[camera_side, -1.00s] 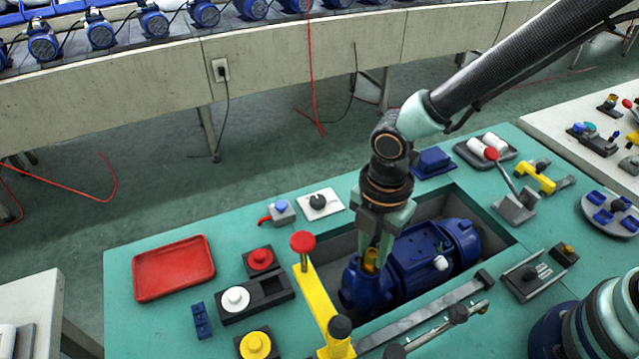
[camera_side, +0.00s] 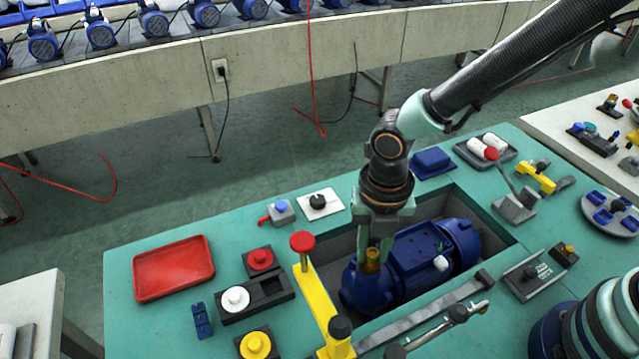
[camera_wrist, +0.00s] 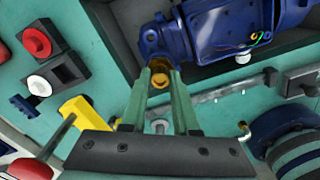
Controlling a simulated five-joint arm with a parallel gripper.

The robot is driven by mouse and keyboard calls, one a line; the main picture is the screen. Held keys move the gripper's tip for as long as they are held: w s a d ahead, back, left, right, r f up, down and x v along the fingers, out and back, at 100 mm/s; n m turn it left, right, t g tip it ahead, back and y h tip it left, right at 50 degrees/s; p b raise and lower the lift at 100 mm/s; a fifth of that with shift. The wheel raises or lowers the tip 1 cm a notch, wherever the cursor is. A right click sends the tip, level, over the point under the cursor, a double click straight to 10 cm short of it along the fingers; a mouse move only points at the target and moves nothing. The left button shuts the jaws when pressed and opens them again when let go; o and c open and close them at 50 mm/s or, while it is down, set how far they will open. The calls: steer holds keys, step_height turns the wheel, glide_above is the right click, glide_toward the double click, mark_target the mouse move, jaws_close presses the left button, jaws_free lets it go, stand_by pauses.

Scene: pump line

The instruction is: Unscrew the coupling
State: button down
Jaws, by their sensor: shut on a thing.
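A brass-coloured coupling (camera_side: 372,258) stands upright on top of the blue pump (camera_side: 425,255), near its left end. The pump lies in a recess in the green bench. My gripper (camera_side: 374,256) points down from above, with its fingers on either side of the coupling. It is shut on the coupling. In the wrist view the coupling (camera_wrist: 160,80) shows between the tips of my gripper (camera_wrist: 161,76), and the blue pump (camera_wrist: 225,35) is behind it. The fingers hide part of the coupling in the side view.
A yellow clamp with a red knob (camera_side: 322,300) stands just left of the recess. A metal bar (camera_side: 425,312) runs along its front edge. A red tray (camera_side: 173,267) lies empty at the left. Several buttons and switches sit around the bench.

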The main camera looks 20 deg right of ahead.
steer(key=shift+n, duration=0.4)
steer(key=n, duration=0.6)
steer(key=shift+n, duration=0.3)
steer(key=c, duration=0.9)
jaws_free()
steer(key=shift+r, duration=0.1)
steer(key=shift+r, duration=2.2)
